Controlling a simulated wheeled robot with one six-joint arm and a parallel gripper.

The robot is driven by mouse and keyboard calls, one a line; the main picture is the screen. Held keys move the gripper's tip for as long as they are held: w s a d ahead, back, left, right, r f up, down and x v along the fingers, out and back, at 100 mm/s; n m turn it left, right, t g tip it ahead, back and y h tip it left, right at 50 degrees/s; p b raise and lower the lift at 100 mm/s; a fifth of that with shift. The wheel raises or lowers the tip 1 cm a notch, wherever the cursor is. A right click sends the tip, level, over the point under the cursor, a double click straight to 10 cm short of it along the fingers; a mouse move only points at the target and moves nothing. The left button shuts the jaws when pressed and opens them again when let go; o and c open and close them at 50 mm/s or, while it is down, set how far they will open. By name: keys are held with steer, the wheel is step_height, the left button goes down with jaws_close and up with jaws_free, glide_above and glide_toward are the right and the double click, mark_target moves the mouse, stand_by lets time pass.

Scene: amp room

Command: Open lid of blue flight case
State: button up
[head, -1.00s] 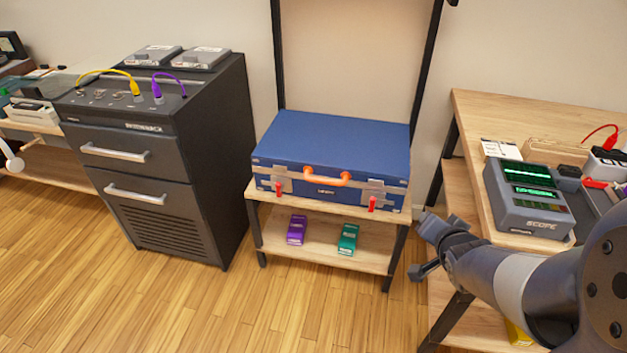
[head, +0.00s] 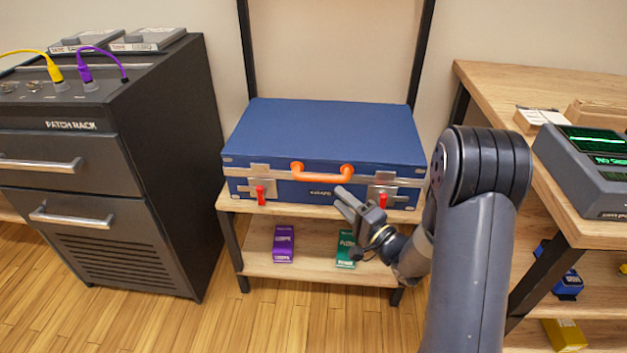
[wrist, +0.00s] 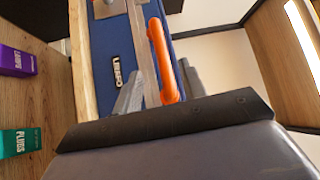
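The blue flight case (head: 320,132) lies flat on the upper shelf of a small wooden stand, its lid closed. An orange handle (head: 322,174) is on its front, between two metal latches with red tabs, the left latch (head: 260,193) and the right latch (head: 383,196). Both tabs hang down. My gripper (head: 350,203) is in front of the case, below and right of the handle, close to the right latch. In the wrist view, its fingers (wrist: 160,88) are apart and empty, with the handle (wrist: 162,60) showing beyond and between them. I cannot tell whether they touch the case.
The stand's lower shelf (head: 315,265) holds a purple box (head: 284,244) and a green box (head: 345,249). A black patch rack cabinet (head: 120,150) stands to the left. A wooden bench (head: 505,95) with a scope (head: 590,165) is to the right. Wooden floor is clear in front.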

mark_target(321, 181)
steer(key=b+x, duration=0.2)
steer(key=x, duration=0.7)
steer(key=shift+w+a+r, duration=0.1)
steer(key=shift+w+a, duration=0.1)
steer(key=shift+w, duration=0.1)
jaws_close()
